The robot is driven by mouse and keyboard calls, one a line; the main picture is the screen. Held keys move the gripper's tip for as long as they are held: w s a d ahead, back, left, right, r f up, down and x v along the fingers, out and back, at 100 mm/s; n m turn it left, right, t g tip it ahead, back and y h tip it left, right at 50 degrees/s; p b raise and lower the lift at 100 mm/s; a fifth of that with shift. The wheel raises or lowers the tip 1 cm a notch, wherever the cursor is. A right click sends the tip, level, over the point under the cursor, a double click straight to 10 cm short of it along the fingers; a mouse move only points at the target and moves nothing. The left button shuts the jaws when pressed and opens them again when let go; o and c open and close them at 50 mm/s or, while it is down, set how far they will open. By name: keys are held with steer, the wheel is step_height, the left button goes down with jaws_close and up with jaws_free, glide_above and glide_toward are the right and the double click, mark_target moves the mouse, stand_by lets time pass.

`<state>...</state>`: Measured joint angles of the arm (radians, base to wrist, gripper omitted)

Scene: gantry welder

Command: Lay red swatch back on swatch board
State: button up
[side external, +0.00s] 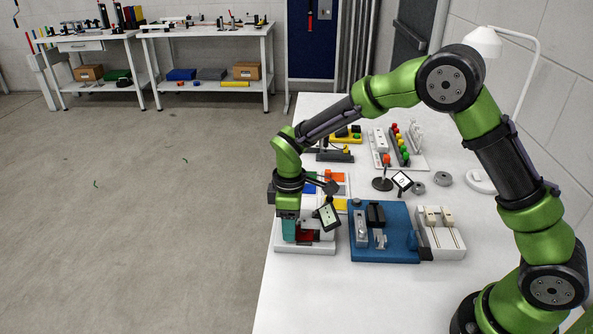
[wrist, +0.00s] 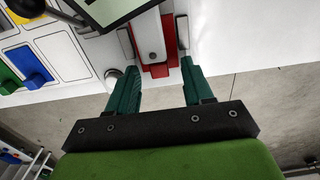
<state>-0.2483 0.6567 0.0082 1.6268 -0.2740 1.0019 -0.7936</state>
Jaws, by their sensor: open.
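A red swatch (wrist: 157,70) lies on a white stand (side external: 304,249) at the table's front left. In the wrist view a pale bar with a round fastener covers its middle, so red shows only at the sides and near end. It also shows low beside my gripper in the side view (side external: 305,236). My gripper (wrist: 160,65) is open, its teal fingers apart on either side of the red swatch's near end. Whether they touch it I cannot tell. The white swatch board (wrist: 62,52) has outlined cells with blue, green and yellow swatches; my arm partly hides it in the side view.
A blue fixture base (side external: 385,248) with dark and grey parts stands right of the stand, beside a white block (side external: 450,246) with two handled tools. A small tilted display (side external: 329,216) hangs close to my gripper. Behind are a rack of coloured knobs (side external: 400,146) and grey rings (side external: 443,178).

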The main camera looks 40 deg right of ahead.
jaws_close()
steer(key=w+a, duration=0.5)
steer(key=shift+r, duration=0.15)
stand_by(1.1)
steer(key=shift+r, duration=0.15)
step_height(320, 180, up, 6)
steer(key=shift+r, duration=0.15)
stand_by(1.0)
